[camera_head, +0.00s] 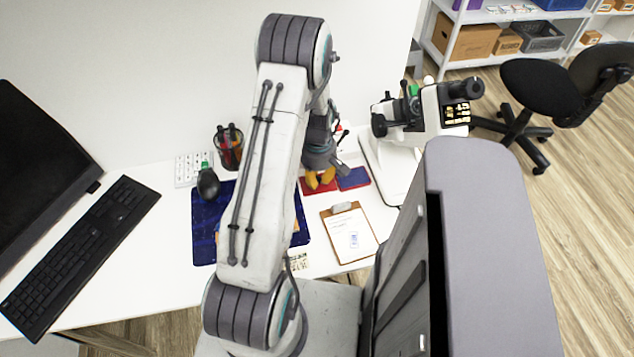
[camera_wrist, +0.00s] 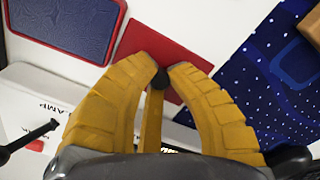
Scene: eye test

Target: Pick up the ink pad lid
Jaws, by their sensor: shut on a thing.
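The ink pad lid is a flat, plain red rectangle (camera_wrist: 150,42) at the top centre of the wrist view. In the head view the red lid (camera_head: 308,190) shows just below my yellow fingers. The open ink pad (camera_wrist: 68,22), dark blue with a red rim, lies to the lid's left in the wrist view; in the head view the pad (camera_head: 353,179) is right of the lid. The fingers hide the contact and part of the lid.
A dark blue mat (camera_head: 203,240) lies left of the lid. A clipboard (camera_head: 350,233) lies in front. A white microscope (camera_head: 425,115) stands at the right. A pen cup (camera_head: 229,150), computer mouse (camera_head: 208,184) and keyboard (camera_head: 75,250) are farther left.

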